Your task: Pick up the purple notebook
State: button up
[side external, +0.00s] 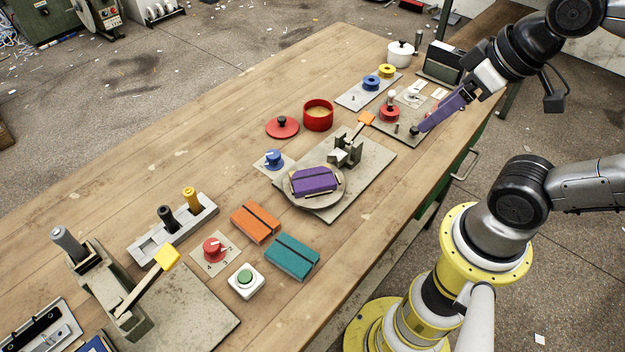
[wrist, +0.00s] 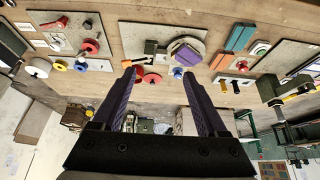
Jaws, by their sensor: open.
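The purple notebook (side external: 313,181) with a dark band lies flat on a round grey disc (side external: 328,201) on a grey board in the side external view. It also shows in the wrist view (wrist: 187,52), beyond my fingertips and up from the right one. My gripper (side external: 418,130) has purple fingers and hangs over the far right part of the table, well away from the notebook. In the wrist view my gripper (wrist: 158,72) is open, with nothing between its fingers.
An orange notebook (side external: 255,222) and a teal notebook (side external: 292,256) lie nearer the front. An orange-tipped lever (side external: 362,123) stands just behind the disc. A red pot (side external: 318,114) and its lid (side external: 282,127) stand further back. The table's left back area is clear.

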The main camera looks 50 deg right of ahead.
jog(key=shift+o, duration=1.4)
jog(key=w+a+r+n, duration=0.2)
jog(key=w+r+n, duration=0.25)
jog(key=w, duration=0.25)
jog(key=n+g, duration=0.6)
jog(key=n, duration=0.1)
send_over(293, 182)
jog(key=s, duration=0.1)
jog(key=f, duration=1.8)
jog(key=shift+d+f, duration=0.25)
jog(key=shift+f, duration=0.15)
jog(key=shift+w+a+f, duration=0.1)
jog(key=shift+w+f, duration=0.05)
jog(key=shift+f, duration=0.9)
jog(key=shift+w+a+f, duration=0.1)
jog(key=shift+w+f, duration=0.05)
jog(key=shift+f, duration=0.95)
jog(key=shift+w+a+f, duration=0.1)
jog(key=shift+w+f, duration=0.05)
jog(key=shift+f, duration=0.9)
